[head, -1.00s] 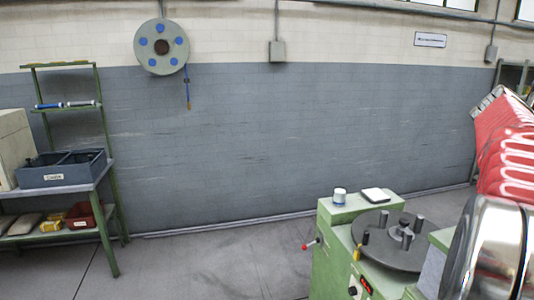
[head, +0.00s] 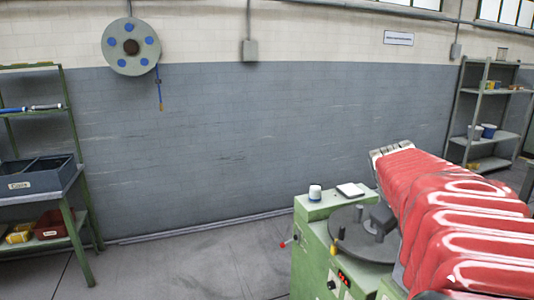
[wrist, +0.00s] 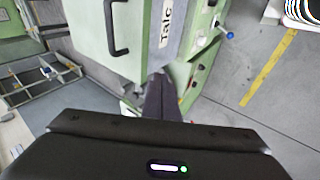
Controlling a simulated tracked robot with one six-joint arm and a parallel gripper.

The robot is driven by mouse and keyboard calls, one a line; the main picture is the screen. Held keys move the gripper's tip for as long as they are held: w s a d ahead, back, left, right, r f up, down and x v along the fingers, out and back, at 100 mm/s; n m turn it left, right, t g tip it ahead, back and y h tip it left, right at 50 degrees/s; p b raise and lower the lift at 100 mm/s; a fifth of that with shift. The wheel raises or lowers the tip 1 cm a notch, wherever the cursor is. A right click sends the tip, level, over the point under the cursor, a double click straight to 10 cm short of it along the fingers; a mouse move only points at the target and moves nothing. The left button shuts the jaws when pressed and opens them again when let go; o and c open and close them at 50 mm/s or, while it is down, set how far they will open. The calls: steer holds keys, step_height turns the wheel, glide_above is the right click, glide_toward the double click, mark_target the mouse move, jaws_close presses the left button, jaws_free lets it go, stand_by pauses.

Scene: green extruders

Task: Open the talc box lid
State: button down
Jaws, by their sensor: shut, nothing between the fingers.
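The talc box (wrist: 140,60) is pale green and shows in the wrist view at the top centre. Its white label (wrist: 166,24) reads "Talc". A black bar handle (wrist: 118,30) sits left of the label, on what looks like the lid. I cannot make out an open gap around it. My gripper (wrist: 159,80) is shut and empty, its dark fingers together. The fingers point at the box's lower edge, below and right of the handle; whether they touch it I cannot tell. In the head view I cannot pick out the talc box or the gripper.
A green machine (head: 318,235) with a dark round turntable (head: 355,240) stands by my red-sleeved arm. A shelf rack (head: 490,110) is at the right, a workbench with a blue bin (head: 40,180) at the left. In the wrist view, a blue-knobbed lever (wrist: 229,35) sticks out right of the box.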

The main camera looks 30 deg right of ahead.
steer(key=s+a+f+t+y, duration=0.1)
steer(key=a+f+y, duration=0.1)
steer(key=a, duration=1.1)
steer(key=s+a+f+t+y, duration=0.1)
steer(key=a+f+y, duration=0.1)
steer(key=a, duration=1.1)
steer(key=s+a+f+t+y, duration=0.1)
steer(key=a+f+y, duration=0.1)
steer(key=a, duration=1.1)
steer(key=shift+s+a+f+n+t+y, duration=0.3)
steer(key=shift+s+a+f+n+t, duration=0.1)
steer(key=shift+f, duration=0.45)
steer(key=c, duration=2.4)
jaws_free()
steer(key=shift+d, duration=0.1)
steer(key=shift+c, duration=0.2)
steer(key=o, duration=0.4)
steer(key=shift+c, duration=0.2)
steer(key=shift+s, duration=0.1)
